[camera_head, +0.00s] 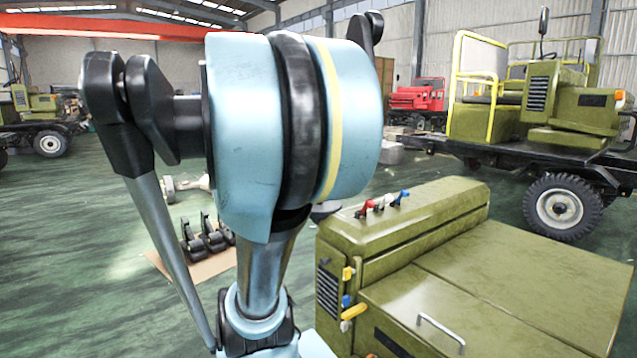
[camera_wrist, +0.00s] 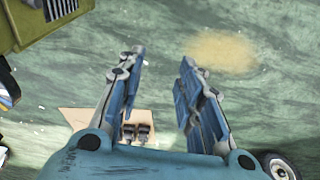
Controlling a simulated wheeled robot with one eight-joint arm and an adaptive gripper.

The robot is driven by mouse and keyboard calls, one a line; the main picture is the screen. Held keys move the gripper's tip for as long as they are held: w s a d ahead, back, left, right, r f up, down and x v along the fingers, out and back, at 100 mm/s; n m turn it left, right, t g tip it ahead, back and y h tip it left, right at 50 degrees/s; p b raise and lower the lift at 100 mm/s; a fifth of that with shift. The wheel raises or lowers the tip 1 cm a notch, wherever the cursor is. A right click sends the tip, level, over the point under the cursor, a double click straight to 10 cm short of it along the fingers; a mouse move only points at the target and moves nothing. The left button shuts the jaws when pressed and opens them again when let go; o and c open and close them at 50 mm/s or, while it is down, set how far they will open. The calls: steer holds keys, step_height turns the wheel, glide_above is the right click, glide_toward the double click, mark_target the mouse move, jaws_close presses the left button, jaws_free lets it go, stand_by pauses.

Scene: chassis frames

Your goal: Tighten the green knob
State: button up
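I cannot make out a green knob in either view. The olive-green machine (camera_head: 450,265) stands at the lower right of the head view. Its left side carries small coloured controls: a yellow knob (camera_head: 348,273), a blue knob (camera_head: 346,300) and a yellow handle (camera_head: 355,312). Red, white and blue levers (camera_head: 385,203) stand on its top. My gripper (camera_wrist: 163,56) is open and empty in the wrist view, its fingers wide apart above the floor. A corner of an olive body (camera_wrist: 30,20) shows at that view's upper left, clear of the fingers. My arm blocks the middle of the head view.
A cardboard sheet (camera_head: 205,268) with black parts lies on the floor, left of the machine. An olive vehicle with yellow rails (camera_head: 530,95) stands at the right, and a red vehicle (camera_head: 418,97) farther back. Open green floor (camera_head: 70,230) lies at the left.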

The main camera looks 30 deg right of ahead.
steer(key=w+d+r, duration=0.6)
steer(key=d, duration=0.3)
steer(key=w+d+r+g, duration=0.1)
steer(key=w+d+r, duration=0.55)
steer(key=d, duration=0.35)
steer(key=w+d+r, duration=0.5)
steer(key=w+d, duration=0.2)
steer(key=d, duration=0.2)
steer(key=w+d+r, duration=0.1)
steer(key=w+d, duration=0.1)
steer(key=d, duration=1)
steer(key=shift+n+g, duration=0.3)
steer(key=f, duration=1.7)
steer(key=shift+s, duration=0.2)
steer(key=shift+c, duration=0.3)
jaws_close()
